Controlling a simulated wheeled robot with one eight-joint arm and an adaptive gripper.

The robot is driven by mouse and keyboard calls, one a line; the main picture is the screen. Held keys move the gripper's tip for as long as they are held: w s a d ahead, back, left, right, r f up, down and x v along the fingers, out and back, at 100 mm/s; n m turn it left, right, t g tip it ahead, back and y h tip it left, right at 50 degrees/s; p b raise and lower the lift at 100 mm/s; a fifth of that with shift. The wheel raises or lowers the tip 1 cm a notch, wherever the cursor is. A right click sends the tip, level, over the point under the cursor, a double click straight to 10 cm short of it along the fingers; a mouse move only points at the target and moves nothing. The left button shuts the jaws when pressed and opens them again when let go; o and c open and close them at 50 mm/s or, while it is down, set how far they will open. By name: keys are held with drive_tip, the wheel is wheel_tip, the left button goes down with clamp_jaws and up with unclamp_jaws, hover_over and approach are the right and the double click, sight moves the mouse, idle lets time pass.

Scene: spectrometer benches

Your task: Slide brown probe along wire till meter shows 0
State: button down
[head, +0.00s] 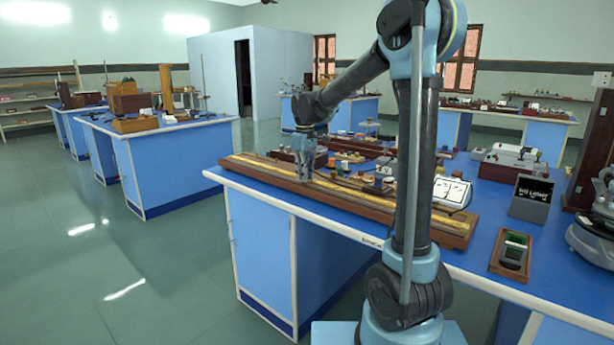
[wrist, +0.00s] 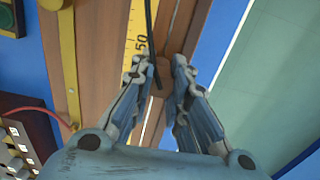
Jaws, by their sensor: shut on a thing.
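The long wooden wire board (head: 455,226) with its yellow scale lies along the front edge of the blue bench. My gripper (head: 305,178) is down over the left part of the board. In the wrist view my gripper (wrist: 166,70) is closed around the brown probe (wrist: 162,73), whose dark lead runs up past the scale. The scale (wrist: 142,20) shows a 50 mark just beside the fingertips. The probe's tip and its contact with the wire are hard to make out. The meter (head: 452,191) with a white face stands behind the board's right part; its needle is too small to read.
A brass strip (wrist: 66,50) and a red lead (wrist: 38,110) lie left of my gripper in the wrist view. Several small instruments stand behind the board. A dark sign (head: 531,198) and a small device (head: 512,255) are at the right. The floor (wrist: 280,90) lies beyond the bench edge.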

drive_tip(key=shift+w+a, duration=0.45)
drive_tip(key=shift+a, duration=0.25)
drive_tip(key=shift+f, duration=0.2)
idle(2.4)
idle(1.2)
drive_tip(key=c, duration=1.5)
unclamp_jaws()
drive_tip(key=shift+o, duration=0.2)
drive_tip(key=shift+r, duration=0.1)
